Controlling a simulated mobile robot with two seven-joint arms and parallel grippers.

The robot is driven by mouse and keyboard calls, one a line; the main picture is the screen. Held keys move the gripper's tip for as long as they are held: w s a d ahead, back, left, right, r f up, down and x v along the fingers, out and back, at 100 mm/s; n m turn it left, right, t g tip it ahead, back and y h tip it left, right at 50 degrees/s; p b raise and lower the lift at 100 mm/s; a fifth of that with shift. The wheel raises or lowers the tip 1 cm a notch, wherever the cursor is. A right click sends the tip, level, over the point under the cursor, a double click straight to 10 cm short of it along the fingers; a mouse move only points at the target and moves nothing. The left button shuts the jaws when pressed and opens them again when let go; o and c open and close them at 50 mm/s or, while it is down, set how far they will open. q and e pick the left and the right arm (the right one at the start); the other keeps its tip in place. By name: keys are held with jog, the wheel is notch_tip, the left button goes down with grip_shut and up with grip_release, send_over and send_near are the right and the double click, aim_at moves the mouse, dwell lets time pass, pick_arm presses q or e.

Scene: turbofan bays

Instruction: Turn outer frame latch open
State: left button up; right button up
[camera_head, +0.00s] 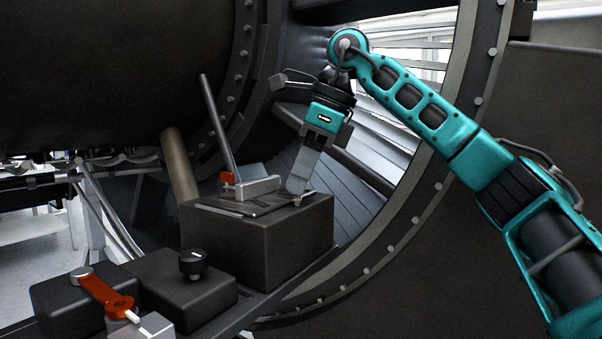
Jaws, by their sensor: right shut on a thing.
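My right gripper (299,188) comes down from above, tilted, onto the right end of the top of a dark box (262,243). Its fingers are shut on a small part at that end, which they mostly hide. A pale grey block (258,187) with a small orange tab (228,178) sits on the same top, just left of the fingers. An orange lever (105,295) lies on a lower dark block at the front left. I cannot tell for sure which of these is the outer frame latch. My left gripper is not in view.
A dark rod (217,122) rises steeply behind the grey block. A black knob (192,262) stands on a lower block (182,287). A large bolted ring (410,220) curves behind the box and my right arm. A big dark cylinder (95,75) fills the upper left.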

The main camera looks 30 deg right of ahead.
jog(key=shift+c, duration=1)
jog(key=m+t+p, duration=0.1)
jog(key=m, duration=0.2)
jog(key=shift+s+m+h, duration=0.1)
jog(key=shift+m+h, duration=0.2)
jog(key=shift+h, duration=0.1)
jog(key=shift+a+m+h+p, duration=0.1)
jog(key=shift+m+h+p, duration=0.25)
jog(key=shift+m, duration=0.75)
jog(key=o, duration=1)
jog(key=shift+o, duration=0.2)
